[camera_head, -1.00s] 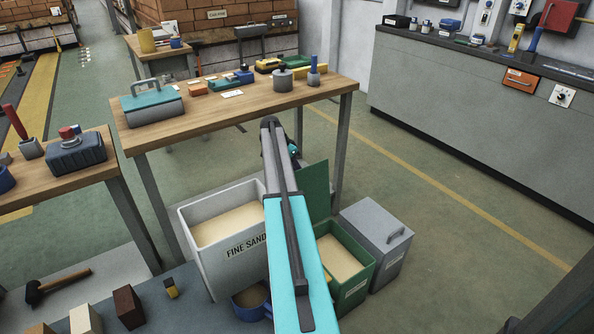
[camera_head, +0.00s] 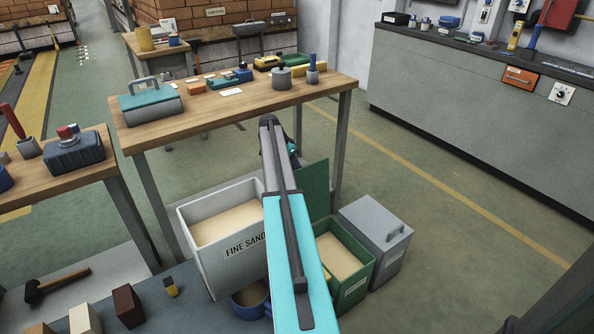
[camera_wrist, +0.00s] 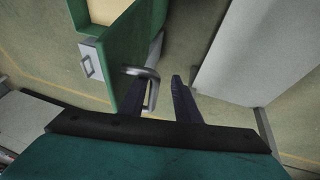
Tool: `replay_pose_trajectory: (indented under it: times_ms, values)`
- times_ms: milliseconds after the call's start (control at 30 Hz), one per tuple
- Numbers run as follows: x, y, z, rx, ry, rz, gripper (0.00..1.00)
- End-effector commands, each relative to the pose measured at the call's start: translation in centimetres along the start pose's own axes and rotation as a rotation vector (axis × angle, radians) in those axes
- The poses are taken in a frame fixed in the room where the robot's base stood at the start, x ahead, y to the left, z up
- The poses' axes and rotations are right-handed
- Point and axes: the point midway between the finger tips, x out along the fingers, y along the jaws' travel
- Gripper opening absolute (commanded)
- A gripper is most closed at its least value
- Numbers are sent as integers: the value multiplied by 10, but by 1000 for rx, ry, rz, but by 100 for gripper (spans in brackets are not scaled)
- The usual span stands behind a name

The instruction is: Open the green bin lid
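The green bin (camera_head: 356,284) stands on the floor in the head view, with pale sand inside. Its green lid (camera_head: 315,186) stands up steeply at the back of the bin, so the bin is open. My arm hides part of both. The wrist view shows the lid (camera_wrist: 128,52) with a grey bar handle (camera_wrist: 154,84). My gripper (camera_wrist: 158,88) is open there, its two dark fingers apart. The handle's bar is close to the left finger and overlaps it in the picture; I cannot tell whether they touch. The fingertips are hidden in the head view.
A grey lidded bin (camera_head: 375,240) stands right of the green bin. A white bin marked fine sand (camera_head: 205,260) stands left, with a blue bucket (camera_head: 250,303) in front. A wooden workbench (camera_head: 225,106) rises behind. Open floor lies to the right.

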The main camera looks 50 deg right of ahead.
Motion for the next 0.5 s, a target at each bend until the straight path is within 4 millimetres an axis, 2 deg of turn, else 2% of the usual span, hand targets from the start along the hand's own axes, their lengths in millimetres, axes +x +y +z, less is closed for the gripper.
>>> replay_pose_trajectory:
  times_ms: [300,500]
  values:
    - [-44,-2,2,-2,-1,-6,30]
    - [-65,-1,1,-2,0,-6,30]
